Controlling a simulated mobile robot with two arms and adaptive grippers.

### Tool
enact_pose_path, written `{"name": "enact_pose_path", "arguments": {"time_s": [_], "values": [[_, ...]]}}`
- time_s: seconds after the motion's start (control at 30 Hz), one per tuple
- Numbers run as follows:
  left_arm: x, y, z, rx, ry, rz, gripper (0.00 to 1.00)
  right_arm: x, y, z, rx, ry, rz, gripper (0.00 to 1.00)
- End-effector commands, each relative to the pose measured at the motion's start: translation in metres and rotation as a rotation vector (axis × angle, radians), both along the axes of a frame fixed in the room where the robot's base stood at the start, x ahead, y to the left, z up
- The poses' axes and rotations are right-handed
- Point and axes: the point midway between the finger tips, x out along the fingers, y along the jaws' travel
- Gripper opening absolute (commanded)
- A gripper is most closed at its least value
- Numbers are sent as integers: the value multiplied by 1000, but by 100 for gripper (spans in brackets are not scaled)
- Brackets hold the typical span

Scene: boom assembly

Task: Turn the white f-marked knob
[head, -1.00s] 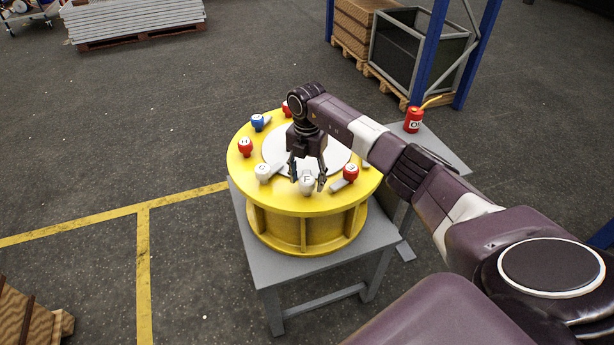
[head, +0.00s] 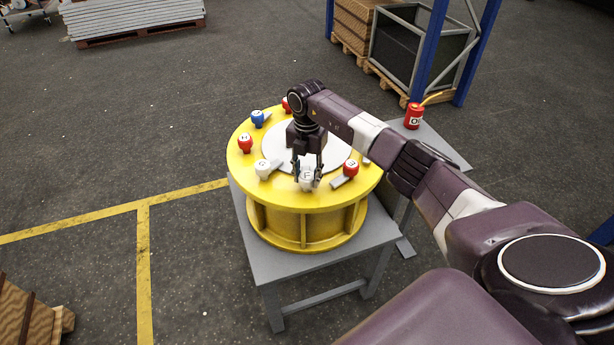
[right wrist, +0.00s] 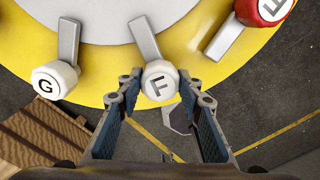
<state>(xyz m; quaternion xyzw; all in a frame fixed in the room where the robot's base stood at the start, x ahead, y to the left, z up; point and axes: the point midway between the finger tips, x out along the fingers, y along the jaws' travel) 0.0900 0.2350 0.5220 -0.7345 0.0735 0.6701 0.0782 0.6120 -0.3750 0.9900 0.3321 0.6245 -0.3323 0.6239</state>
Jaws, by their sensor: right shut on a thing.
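The white F-marked knob (head: 306,181) stands at the near edge of the round yellow drum (head: 302,232). It also shows in the right wrist view (right wrist: 159,84), with its grey bar (right wrist: 144,38) pointing toward the drum's middle. My right gripper (head: 307,178) reaches down over the knob, one finger on each side, and is shut on it. In the right wrist view my right gripper (right wrist: 158,86) has its fingertips at the knob's two sides. My left gripper is not in view.
A white G knob (right wrist: 55,81) sits left of the F knob and a red knob (head: 351,168) to its right. Other red and blue knobs ring the drum. The drum stands on a grey table (head: 268,270). A red oil can (head: 414,117) stands behind right.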

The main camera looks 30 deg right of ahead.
Motion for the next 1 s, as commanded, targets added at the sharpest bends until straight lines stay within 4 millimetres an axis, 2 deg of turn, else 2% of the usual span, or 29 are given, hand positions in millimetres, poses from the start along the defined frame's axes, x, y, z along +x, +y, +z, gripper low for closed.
{"name": "enact_pose_path", "arguments": {"time_s": [0.27,1.0], "values": [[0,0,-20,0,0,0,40,1,-1,-2,-2,-3,175,9],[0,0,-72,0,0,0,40,1,0,-2,-1,-3,874,9]]}}
